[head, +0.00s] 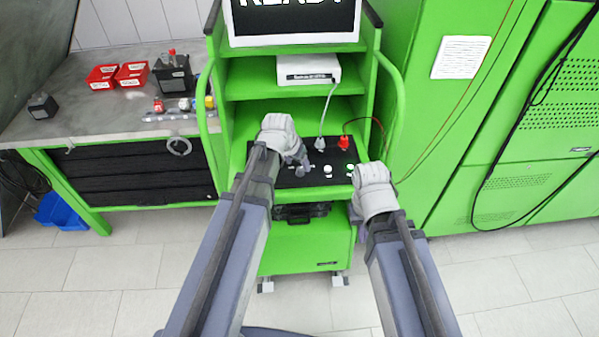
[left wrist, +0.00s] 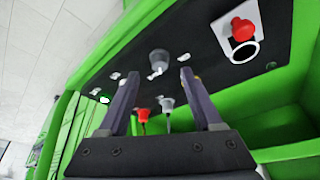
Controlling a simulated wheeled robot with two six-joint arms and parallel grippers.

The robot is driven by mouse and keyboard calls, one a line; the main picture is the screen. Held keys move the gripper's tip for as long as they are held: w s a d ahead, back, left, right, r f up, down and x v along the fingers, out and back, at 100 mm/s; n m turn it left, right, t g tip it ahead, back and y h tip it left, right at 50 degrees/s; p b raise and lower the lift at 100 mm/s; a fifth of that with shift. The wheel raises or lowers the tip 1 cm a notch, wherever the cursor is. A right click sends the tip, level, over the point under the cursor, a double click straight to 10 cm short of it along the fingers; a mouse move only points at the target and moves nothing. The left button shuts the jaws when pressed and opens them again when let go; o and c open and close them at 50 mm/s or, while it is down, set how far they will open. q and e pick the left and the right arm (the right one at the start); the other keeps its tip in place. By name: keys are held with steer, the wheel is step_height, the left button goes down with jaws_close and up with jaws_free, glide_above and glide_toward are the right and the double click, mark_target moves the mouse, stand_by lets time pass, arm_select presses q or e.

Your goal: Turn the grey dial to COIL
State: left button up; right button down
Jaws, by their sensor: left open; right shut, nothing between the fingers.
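The grey dial (left wrist: 160,60) is on the black control panel (left wrist: 110,65) in the left wrist view, between and beyond my left fingertips. My left gripper (left wrist: 158,76) is open, with one finger on each side of the dial's line; I cannot tell whether they touch it. White marks around the dial are too small to read. In the head view my left gripper (head: 303,164) is over the left part of the panel and hides most of the dial. My right gripper (head: 372,192) is shut and empty at the panel's right front corner.
A red push button (left wrist: 242,29) sits on a white plate of the panel. A red plug (head: 343,142) and a grey plug (head: 320,144) with cables stand at the panel's back. A screen (head: 292,20) above reads READY, partly cut off. A workbench (head: 110,112) stands left.

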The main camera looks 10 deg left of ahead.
mark_target(300, 169)
arm_select(q)
steer(key=b+x, duration=0.2)
steer(key=x, duration=0.2)
steer(key=shift+b, duration=0.4)
steer(key=shift+c, duration=0.4)
jaws_close()
